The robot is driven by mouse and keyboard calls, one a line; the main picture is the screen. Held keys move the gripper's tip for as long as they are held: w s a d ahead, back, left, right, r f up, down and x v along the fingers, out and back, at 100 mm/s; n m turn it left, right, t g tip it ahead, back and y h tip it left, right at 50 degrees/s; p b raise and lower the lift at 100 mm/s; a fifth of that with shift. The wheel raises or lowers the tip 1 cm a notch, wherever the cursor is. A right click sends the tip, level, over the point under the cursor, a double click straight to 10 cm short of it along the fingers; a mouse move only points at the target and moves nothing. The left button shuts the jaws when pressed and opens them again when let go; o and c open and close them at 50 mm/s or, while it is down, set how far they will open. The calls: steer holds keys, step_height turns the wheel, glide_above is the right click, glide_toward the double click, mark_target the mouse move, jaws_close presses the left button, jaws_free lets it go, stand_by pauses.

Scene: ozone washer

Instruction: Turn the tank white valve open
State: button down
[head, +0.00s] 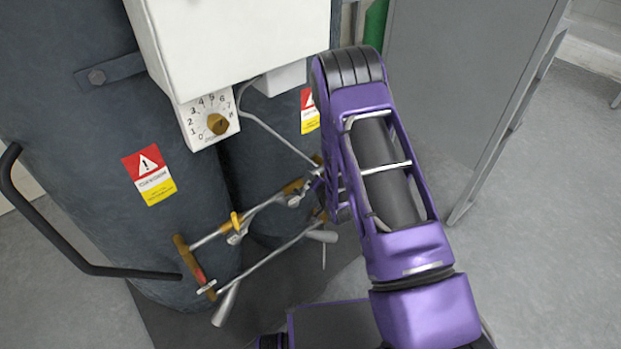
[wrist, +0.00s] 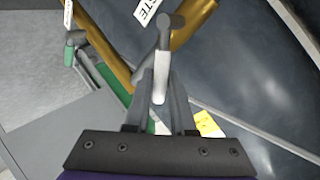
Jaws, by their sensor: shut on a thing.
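A valve with a pale whitish lever handle (wrist: 159,65) is at the centre of the wrist view, its grey stem end on top, next to a brass-coloured pipe. My gripper (wrist: 160,88) has one finger on each side of this handle and is shut on it. Whether the handle is turned open cannot be told. In the head view my purple arm hides most of the gripper and the handle it holds, near the right end of the pipework (head: 262,258).
Dark tanks (head: 75,125) stand behind the pipes. A white box with a numbered dial (head: 217,123) hangs above. A black curved rail (head: 70,255) is at left, a grey panel (head: 455,85) at right. Another valve (wrist: 72,48) and a white label (wrist: 147,10) are near the handle.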

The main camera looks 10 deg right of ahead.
steer(key=shift+w+d+f+m+g+y+b, duration=0.15)
steer(key=shift+d+f+m+g+y+b, duration=0.15)
steer(key=shift+f+m+g+y, duration=0.45)
steer(key=shift+r, duration=0.1)
steer(key=shift+a, duration=0.1)
steer(key=c, duration=0.8)
jaws_free()
steer(key=shift+o, duration=0.2)
steer(key=p+v, duration=0.2)
steer(key=v, duration=1.5)
steer(key=shift+s, duration=0.35)
steer(key=shift+a, duration=0.1)
